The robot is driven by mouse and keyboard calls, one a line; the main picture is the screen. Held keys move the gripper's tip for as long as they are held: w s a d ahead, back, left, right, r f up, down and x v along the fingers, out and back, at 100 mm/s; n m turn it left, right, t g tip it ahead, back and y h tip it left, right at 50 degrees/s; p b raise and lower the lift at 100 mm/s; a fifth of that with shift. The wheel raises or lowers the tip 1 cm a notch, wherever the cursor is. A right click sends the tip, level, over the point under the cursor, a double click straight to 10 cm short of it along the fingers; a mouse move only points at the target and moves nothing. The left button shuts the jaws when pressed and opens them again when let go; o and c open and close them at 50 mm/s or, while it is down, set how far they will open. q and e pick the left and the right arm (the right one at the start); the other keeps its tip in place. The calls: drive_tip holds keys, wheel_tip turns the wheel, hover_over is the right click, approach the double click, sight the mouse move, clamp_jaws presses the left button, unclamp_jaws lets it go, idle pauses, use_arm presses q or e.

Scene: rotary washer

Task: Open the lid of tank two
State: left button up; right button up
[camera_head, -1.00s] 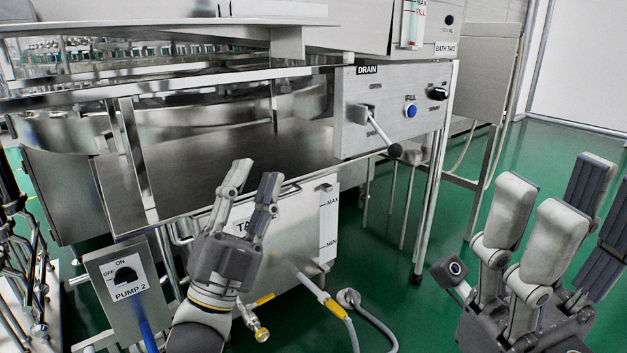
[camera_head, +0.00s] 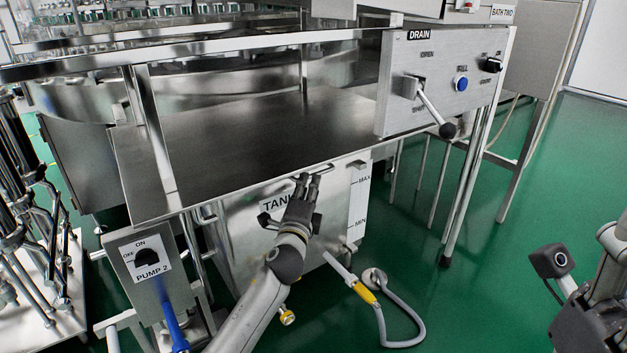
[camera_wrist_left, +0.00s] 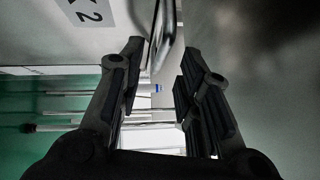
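Tank two is the metal box (camera_head: 335,215) under the machine, with a partly hidden "TANK" label and a MAX/MIN gauge on its front. A thin bar handle (camera_head: 318,170) shows at its top edge; the lid itself is mostly hidden under the machine. My left gripper (camera_head: 308,180) is at this top front edge, by the handle. In the left wrist view its fingers (camera_wrist_left: 155,80) are spread apart, with the curved metal handle (camera_wrist_left: 172,42) just beyond and between the tips. I see no grip on it. My right gripper (camera_head: 600,305) is cut off at the right edge.
The machine's metal shelf (camera_head: 230,150) overhangs the tank closely. The drain panel (camera_head: 450,80) with its lever (camera_head: 435,112) is to the right. The pump 2 switch box (camera_head: 148,265) stands left.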

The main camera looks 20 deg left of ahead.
use_arm(q)
drive_tip(key=shift+w+a+r+b, duration=0.15)
drive_tip(key=shift+w+b, duration=0.15)
drive_tip(key=shift+w, duration=0.6)
drive_tip(key=shift+w+a+r+b, duration=0.1)
drive_tip(key=shift+w+b, duration=0.25)
drive_tip(key=shift+w, duration=0.5)
drive_tip(key=shift+w+a+r+b, duration=0.15)
drive_tip(key=shift+w+b, duration=0.15)
drive_tip(key=shift+w, duration=0.6)
drive_tip(key=shift+d, duration=0.1)
drive_tip(key=shift+c, duration=0.5)
clamp_jaws()
